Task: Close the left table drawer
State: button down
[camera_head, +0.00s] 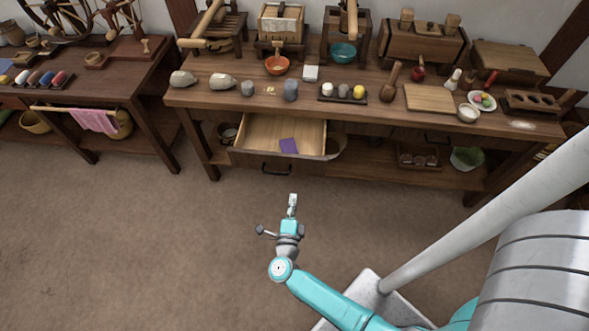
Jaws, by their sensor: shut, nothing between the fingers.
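The left table drawer (284,157) is pulled open from under the long wooden table (222,98). My gripper (293,198) is shut and empty. In the picture it appears just below the drawer front, in front of the handle and apart from it. The exact gap between them is hard to judge.
The table top carries stones, an orange bowl (277,65), a teal bowl (343,52), a cutting board (429,98) and other tools. A second table (140,75) with a pink cloth (94,120) stands at left. The floor before the drawer is clear.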

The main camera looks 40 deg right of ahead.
aim_at(298, 160)
jog(key=x, duration=1.4)
jog(key=shift+w+f, duration=0.1)
jog(key=shift+f, duration=0.2)
jog(key=shift+d, duration=0.2)
